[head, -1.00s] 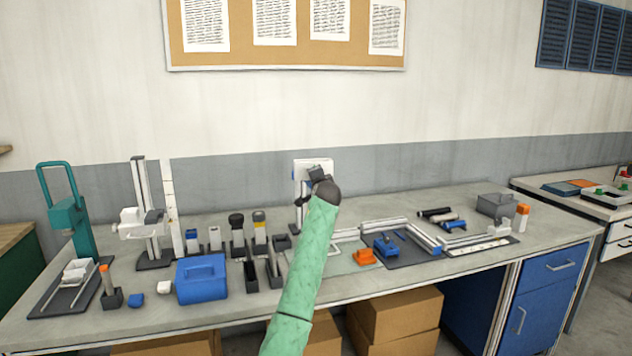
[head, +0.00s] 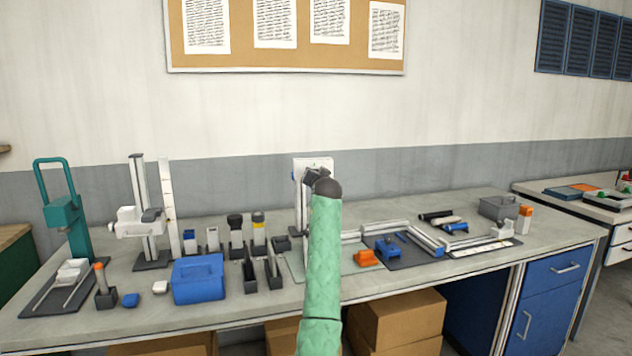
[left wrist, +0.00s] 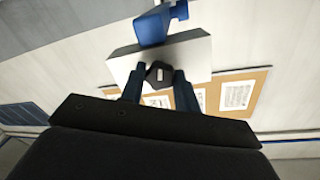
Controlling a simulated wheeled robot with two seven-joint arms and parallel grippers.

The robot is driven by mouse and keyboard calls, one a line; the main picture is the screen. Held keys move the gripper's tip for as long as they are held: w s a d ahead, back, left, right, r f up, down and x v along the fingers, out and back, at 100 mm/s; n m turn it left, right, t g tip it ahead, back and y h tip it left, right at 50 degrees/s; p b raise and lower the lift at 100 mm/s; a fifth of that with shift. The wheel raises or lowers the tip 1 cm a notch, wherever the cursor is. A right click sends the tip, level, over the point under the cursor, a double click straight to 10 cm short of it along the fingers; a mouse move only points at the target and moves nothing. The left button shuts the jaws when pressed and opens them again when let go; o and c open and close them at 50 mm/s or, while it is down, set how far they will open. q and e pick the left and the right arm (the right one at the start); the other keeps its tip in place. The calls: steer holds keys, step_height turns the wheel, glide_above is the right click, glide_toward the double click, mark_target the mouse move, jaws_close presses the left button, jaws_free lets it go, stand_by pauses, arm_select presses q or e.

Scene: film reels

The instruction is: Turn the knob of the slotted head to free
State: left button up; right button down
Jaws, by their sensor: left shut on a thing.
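A white plate-like head (head: 324,162) stands upright on a grey post at the back middle of the bench. In the left wrist view its white block (left wrist: 198,52) carries a dark knob (left wrist: 158,72) with a small light mark, and a blue part (left wrist: 152,28) sits at its edge. My left gripper (left wrist: 158,82) is shut on the knob, one finger on each side. In the head view my left gripper (head: 316,176) is at the front of the white head, and my green arm hides the knob and much of the post. I cannot read the knob's setting. My right gripper is not in view.
A blue box (head: 198,290), several small dark holders and a white-and-grey stand (head: 138,222) are left of my arm. An orange block (head: 366,258), a blue clamp (head: 388,247) and a rail frame are to the right. The front bench edge is mostly clear.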

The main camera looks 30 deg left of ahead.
arm_select(q)
steer(key=shift+f+n+b, duration=0.25)
steer(key=shift+n+b, duration=0.35)
steer(key=shift+n, duration=1)
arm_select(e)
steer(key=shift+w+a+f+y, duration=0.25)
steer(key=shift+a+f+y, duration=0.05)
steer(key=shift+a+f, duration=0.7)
arm_select(q)
steer(key=o, duration=1)
steer(key=shift+c, duration=0.2)
steer(key=shift+r, duration=0.1)
steer(key=shift+d, duration=0.1)
steer(key=b+v, duration=0.1)
steer(key=v, duration=0.6)
steer(key=shift+s+d, duration=0.2)
steer(key=shift+s, duration=0.05)
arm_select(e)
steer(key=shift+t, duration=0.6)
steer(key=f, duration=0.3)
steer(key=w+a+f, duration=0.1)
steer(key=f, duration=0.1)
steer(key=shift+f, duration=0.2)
